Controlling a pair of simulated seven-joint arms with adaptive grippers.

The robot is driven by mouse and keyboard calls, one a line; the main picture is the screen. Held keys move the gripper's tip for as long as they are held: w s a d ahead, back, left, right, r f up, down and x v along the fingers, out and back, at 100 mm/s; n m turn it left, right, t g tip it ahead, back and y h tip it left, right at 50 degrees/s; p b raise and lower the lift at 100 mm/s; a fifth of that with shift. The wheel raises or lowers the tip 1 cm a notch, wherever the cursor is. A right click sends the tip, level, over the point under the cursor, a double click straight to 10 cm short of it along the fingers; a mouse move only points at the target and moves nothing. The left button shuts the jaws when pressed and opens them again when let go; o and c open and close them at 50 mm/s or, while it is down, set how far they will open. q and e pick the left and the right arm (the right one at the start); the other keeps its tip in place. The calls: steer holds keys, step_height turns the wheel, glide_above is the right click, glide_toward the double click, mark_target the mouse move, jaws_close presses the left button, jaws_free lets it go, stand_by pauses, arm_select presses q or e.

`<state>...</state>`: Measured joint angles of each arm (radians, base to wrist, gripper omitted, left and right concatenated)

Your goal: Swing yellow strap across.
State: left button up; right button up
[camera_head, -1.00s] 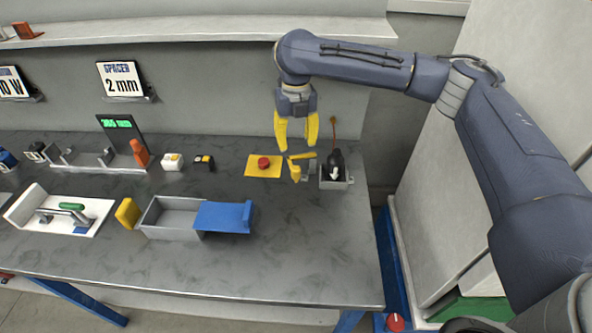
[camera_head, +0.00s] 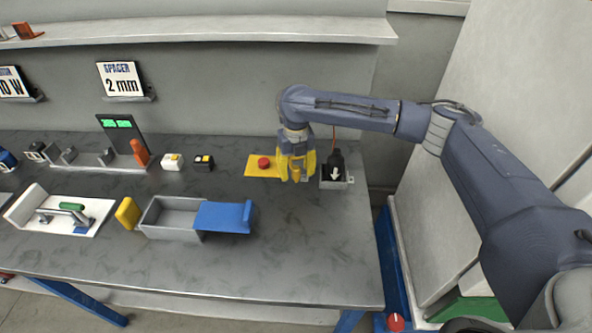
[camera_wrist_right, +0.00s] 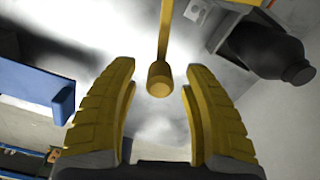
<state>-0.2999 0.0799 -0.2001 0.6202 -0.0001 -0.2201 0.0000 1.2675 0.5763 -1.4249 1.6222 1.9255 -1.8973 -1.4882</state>
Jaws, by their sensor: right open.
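The yellow strap (camera_wrist_right: 165,35) runs down from the top of the right wrist view to a round yellow knob (camera_wrist_right: 159,80) at its end. The knob sits between the open yellow fingers of my right gripper (camera_wrist_right: 158,105), with a gap on each side. In the head view my right gripper (camera_head: 296,178) is low at the right part of the table and hides most of the strap. The strap is beside a grey holder (camera_head: 334,183) with a black plug-like part (camera_head: 335,162) in it. My left gripper is not in view.
A yellow plate with a red button (camera_head: 263,163) lies just left of my right gripper. A grey bin (camera_head: 172,219) with a blue cover (camera_head: 223,216) stands nearer the front. The table front right is clear.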

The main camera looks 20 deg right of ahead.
steer(key=shift+o, duration=0.3)
jaws_close()
stand_by(0.3)
